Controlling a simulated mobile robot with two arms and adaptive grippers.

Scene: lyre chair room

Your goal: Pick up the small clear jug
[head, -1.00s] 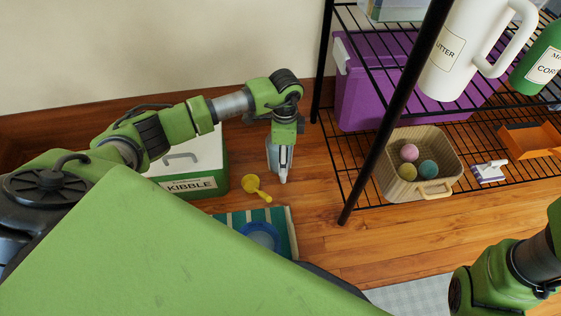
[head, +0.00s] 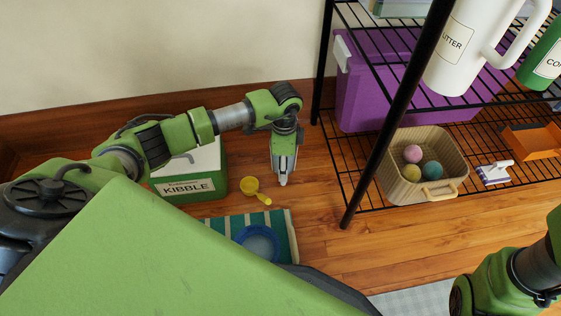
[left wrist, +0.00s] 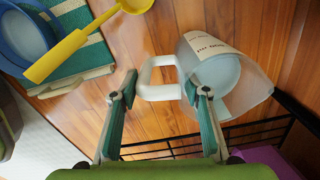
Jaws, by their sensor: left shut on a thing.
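The small clear jug (left wrist: 228,78) shows in the left wrist view, translucent with a white label and a pale loop handle (left wrist: 158,78). My left gripper (left wrist: 159,90) has its two fingers on either side of the handle and is shut on it. The jug's body lies to the right of the fingers. In the head view my left gripper (head: 283,181) points down over the wood floor, and the jug is mostly hidden by it. My right gripper is out of view; only part of that arm shows at the lower right.
The kibble box (head: 188,180) stands left of the gripper. A black wire shelf (head: 366,160) with a basket (head: 430,190) stands close on the right.

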